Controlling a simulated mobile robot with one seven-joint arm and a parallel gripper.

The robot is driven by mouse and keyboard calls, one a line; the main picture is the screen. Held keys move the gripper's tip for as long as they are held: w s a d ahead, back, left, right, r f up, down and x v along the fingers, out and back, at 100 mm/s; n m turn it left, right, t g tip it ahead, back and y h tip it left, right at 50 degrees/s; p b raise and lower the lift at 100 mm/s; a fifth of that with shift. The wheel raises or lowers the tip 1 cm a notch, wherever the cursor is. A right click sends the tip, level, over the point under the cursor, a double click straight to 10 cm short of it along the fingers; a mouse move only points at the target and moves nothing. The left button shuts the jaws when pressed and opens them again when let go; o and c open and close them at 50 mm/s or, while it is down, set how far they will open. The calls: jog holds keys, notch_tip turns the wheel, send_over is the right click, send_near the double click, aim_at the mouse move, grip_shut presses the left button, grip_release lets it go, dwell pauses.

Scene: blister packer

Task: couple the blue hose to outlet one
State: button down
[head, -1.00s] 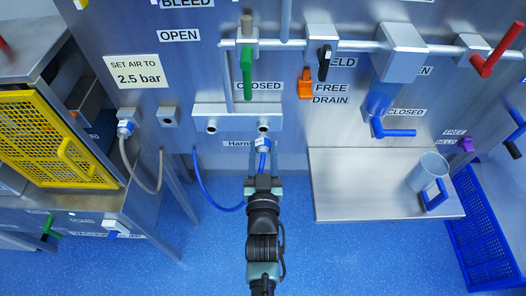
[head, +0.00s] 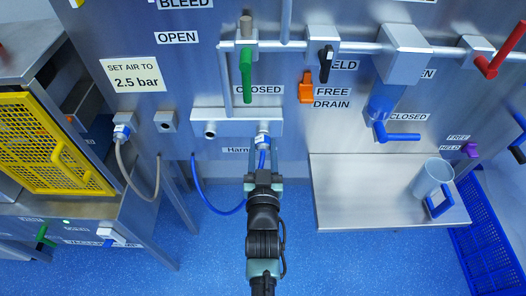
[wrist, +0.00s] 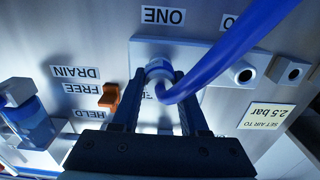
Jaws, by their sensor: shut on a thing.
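The blue hose (head: 216,208) runs up from below to a pale end fitting (head: 263,141). My gripper (head: 263,158) is shut on the blue hose's end; the wrist view shows its fingers (wrist: 158,84) on either side of the fitting (wrist: 158,70). The fitting is up against the right end of the metal outlet block (head: 230,117), covering that opening. I cannot tell whether the fitting is locked on. The block's other outlet (wrist: 243,73) is empty.
A grey hose (head: 137,178) hangs from a socket at left, near an empty socket (head: 169,121). A green lever (head: 246,75) and orange knob (head: 306,87) are above. A shelf (head: 350,205) with a jug (head: 431,176) juts out at right.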

jog(key=shift+w, duration=0.2)
jog(key=shift+c, duration=1.7)
grip_release()
jog(key=s, duration=1.3)
